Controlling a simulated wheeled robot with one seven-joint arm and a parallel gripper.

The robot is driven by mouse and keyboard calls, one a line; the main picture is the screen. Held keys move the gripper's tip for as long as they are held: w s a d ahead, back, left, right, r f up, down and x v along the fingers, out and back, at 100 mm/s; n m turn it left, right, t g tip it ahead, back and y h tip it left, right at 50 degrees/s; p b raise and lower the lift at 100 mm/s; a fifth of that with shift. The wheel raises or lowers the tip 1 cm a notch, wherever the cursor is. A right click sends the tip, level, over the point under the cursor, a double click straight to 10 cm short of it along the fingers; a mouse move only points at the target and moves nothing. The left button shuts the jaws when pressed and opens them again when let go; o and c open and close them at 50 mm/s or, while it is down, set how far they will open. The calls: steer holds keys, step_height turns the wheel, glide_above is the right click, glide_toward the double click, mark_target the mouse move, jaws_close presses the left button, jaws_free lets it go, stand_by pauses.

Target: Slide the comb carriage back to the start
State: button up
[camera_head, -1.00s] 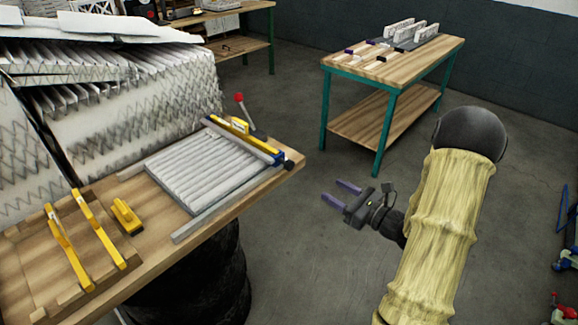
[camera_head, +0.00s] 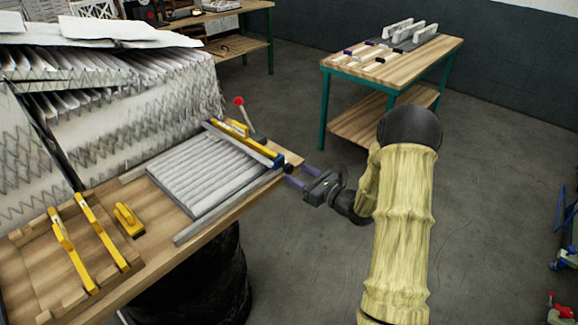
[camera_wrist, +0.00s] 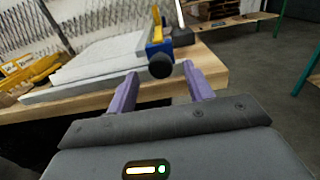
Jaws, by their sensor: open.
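The comb carriage (camera_head: 236,139) is a yellow and grey bar with blue end blocks, lying across the right end of a white pleated filter (camera_head: 208,172) on the wooden bench. A black round knob (camera_head: 288,169) sticks out of its near end, by the bench's right corner. My gripper (camera_head: 300,175) is open and empty just right of the knob, its purple fingers pointing at it. In the wrist view the knob (camera_wrist: 161,66) appears between the two fingertips (camera_wrist: 160,74); I cannot tell whether they touch it.
A red-balled lever (camera_head: 239,102) stands by the carriage's far end. A grey rail (camera_head: 225,208) runs along the filter's near side. Yellow combs (camera_head: 74,250) and a small yellow block (camera_head: 128,219) lie at left. A second table (camera_head: 400,62) stands behind; open floor lies between.

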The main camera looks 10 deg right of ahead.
mark_target(291, 169)
steer(key=shift+p+x, duration=0.3)
steer(key=shift+x, duration=2.05)
steer(key=shift+d, duration=0.1)
jaws_close()
